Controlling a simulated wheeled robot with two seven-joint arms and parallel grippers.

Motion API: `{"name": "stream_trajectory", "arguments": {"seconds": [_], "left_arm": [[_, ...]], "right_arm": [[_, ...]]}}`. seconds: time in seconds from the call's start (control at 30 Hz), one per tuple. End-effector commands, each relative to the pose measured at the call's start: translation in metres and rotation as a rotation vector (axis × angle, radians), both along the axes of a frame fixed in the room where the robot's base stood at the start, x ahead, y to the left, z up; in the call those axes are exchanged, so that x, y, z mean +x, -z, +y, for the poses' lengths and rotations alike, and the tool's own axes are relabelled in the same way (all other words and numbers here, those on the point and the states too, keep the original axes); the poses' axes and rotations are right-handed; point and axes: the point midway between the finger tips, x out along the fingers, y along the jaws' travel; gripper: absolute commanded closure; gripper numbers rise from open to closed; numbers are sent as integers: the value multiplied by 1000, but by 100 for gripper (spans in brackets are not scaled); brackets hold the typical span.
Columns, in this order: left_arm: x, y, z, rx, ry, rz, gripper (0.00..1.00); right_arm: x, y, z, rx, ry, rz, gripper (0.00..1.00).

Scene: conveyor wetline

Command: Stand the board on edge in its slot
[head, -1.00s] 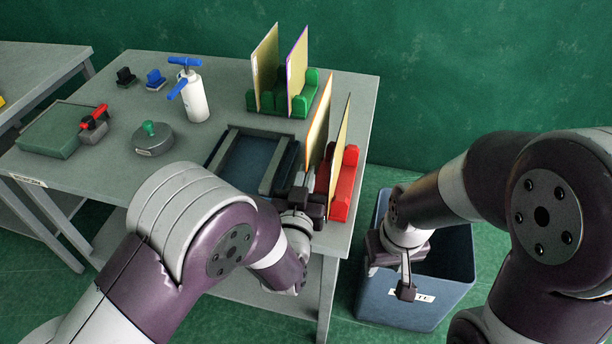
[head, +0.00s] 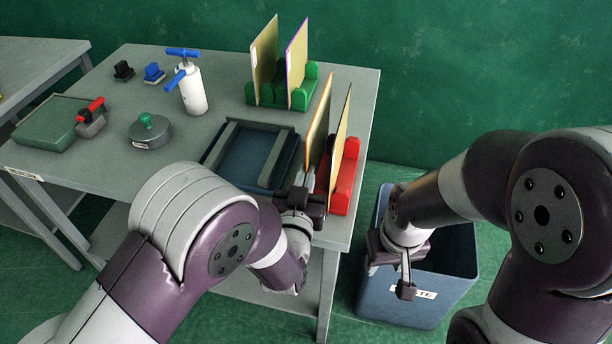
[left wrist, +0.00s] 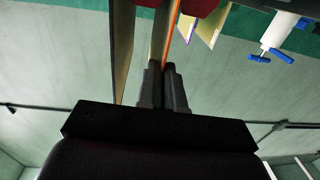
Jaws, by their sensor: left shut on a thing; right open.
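My left gripper (head: 306,188) is shut on a thin board (head: 318,125) with an orange edge, held upright at the left side of the red rack (head: 346,175). The left wrist view shows the fingers (left wrist: 166,85) closed on that board (left wrist: 169,40). Another board (head: 341,130) stands on edge in the red rack, to the right of the held one. Whether the held board's lower edge is seated in a slot is hidden by the gripper and rack. My right gripper (head: 400,272) is open and empty above the waste bin.
A green rack (head: 312,80) at the back holds two upright boards. A dark tray (head: 225,150) lies left of the held board. A blue waste bin (head: 455,300) stands right of the table.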

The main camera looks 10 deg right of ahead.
Motion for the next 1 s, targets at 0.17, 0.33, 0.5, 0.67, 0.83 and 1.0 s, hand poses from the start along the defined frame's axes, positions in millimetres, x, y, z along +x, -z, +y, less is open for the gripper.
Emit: {"name": "stream_trajectory", "arguments": {"seconds": [0.17, 0.33, 0.5, 0.67, 0.83, 1.0], "left_arm": [[0, 5, 0, -2, 0, -2, 100], [0, 10, 0, -2, 0, -2, 100], [0, 14, 0, -2, 0, -2, 100], [0, 19, 0, -2, 0, -2, 100], [0, 18, 0, -2, 0, -2, 81], [0, 18, 0, 0, 0, -1, 81]], "right_arm": [[0, 6, 0, 0, 0, 0, 54], [0, 10, 0, 0, 0, 0, 54], [0, 14, 0, 0, 0, 0, 54], [0, 18, 0, 0, 0, 0, 54], [0, 17, 0, 0, 0, 0, 54], [0, 17, 0, 0, 0, 0, 54]]}}
